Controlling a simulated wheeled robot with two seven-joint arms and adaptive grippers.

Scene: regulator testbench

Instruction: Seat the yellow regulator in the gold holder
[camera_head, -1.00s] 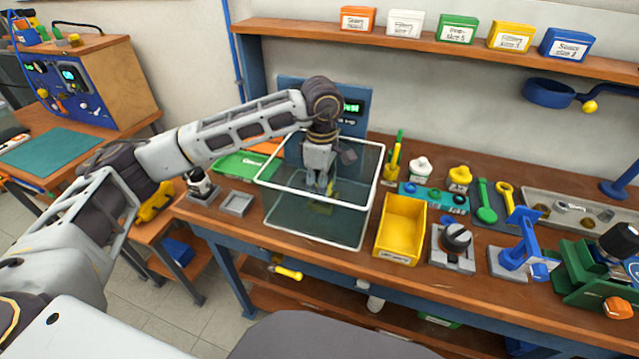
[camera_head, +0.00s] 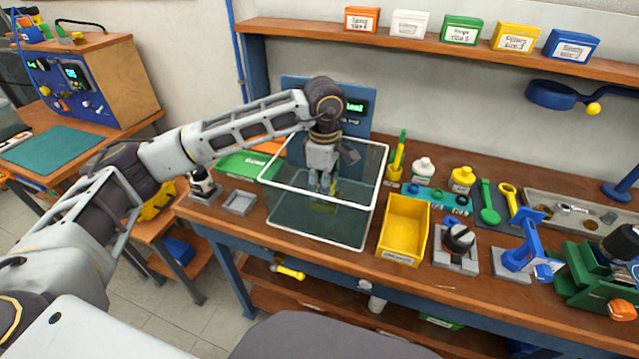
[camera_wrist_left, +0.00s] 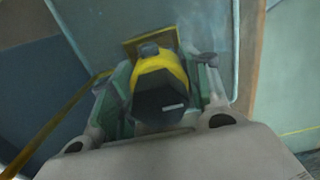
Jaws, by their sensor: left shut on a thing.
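My left gripper (camera_head: 322,190) reaches down into a clear, white-rimmed tank (camera_head: 268,190) on the bench. In the left wrist view, my left gripper (camera_wrist_left: 160,90) is shut on the yellow regulator (camera_wrist_left: 158,66), which has a dark, many-sided near end. The gold holder (camera_wrist_left: 133,44) shows as a square-edged plate just beyond the regulator and is partly hidden by it. I cannot tell whether the regulator touches the holder or sits in it. My right gripper is not in view.
A yellow bin (camera_head: 402,230) stands just right of the tank, and a green tray (camera_head: 246,164) lies to its left. A blue panel (camera_head: 300,95) with a display rises behind it. A small grey tray (camera_head: 239,202) sits front left. Bottles and tools fill the right side.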

